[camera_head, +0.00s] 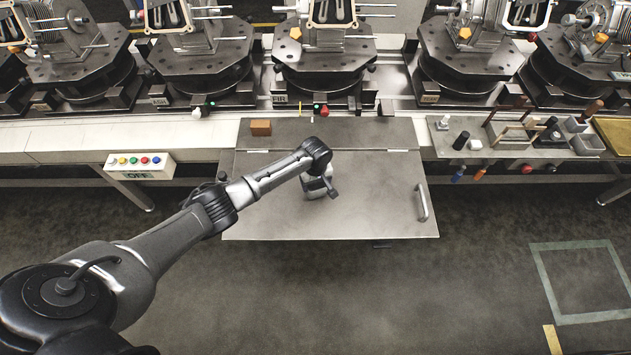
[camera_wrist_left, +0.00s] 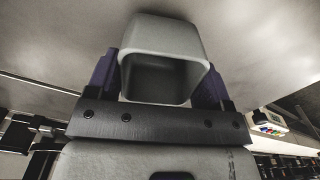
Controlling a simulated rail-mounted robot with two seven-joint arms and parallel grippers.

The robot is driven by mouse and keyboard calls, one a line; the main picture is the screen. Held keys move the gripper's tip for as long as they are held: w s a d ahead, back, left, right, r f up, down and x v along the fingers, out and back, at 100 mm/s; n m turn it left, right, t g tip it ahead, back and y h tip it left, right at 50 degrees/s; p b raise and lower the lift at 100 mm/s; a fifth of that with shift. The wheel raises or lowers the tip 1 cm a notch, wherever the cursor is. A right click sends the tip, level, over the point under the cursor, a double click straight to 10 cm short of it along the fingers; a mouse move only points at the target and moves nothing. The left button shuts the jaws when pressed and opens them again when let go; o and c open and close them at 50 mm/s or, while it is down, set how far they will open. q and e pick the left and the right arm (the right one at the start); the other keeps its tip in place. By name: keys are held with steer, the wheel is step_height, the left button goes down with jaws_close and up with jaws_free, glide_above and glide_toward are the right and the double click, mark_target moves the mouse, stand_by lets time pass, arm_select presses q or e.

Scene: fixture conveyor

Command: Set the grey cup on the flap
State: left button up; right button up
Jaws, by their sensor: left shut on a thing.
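The grey cup (camera_wrist_left: 162,35) is a square, rounded, hollow cup, seen in the left wrist view with its opening toward the camera. My left gripper (camera_head: 320,191) is shut on it, with a dark purple finger on each side. The flap (camera_head: 375,215) is a flat grey metal panel with a bar handle at its right, in front of the conveyor. In the head view my left gripper is over the flap's middle, and my wrist hides most of the cup. I cannot tell whether the cup touches the flap. My right gripper is not in view.
A brown block (camera_head: 261,128) sits on the plate behind the flap's left part. A button box (camera_head: 140,165) marked OFF is at the left. A tool shelf (camera_head: 480,148) with small bins and a black cylinder (camera_head: 461,140) is at the right. The flap's right half is clear.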

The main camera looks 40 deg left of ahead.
arm_select(q)
steer(key=shift+f+b, duration=0.35)
steer(key=shift+f, duration=0.25)
stand_by(0.3)
steer(key=o, duration=0.9)
steer(key=shift+o, duration=0.2)
steer(key=shift+r, duration=0.1)
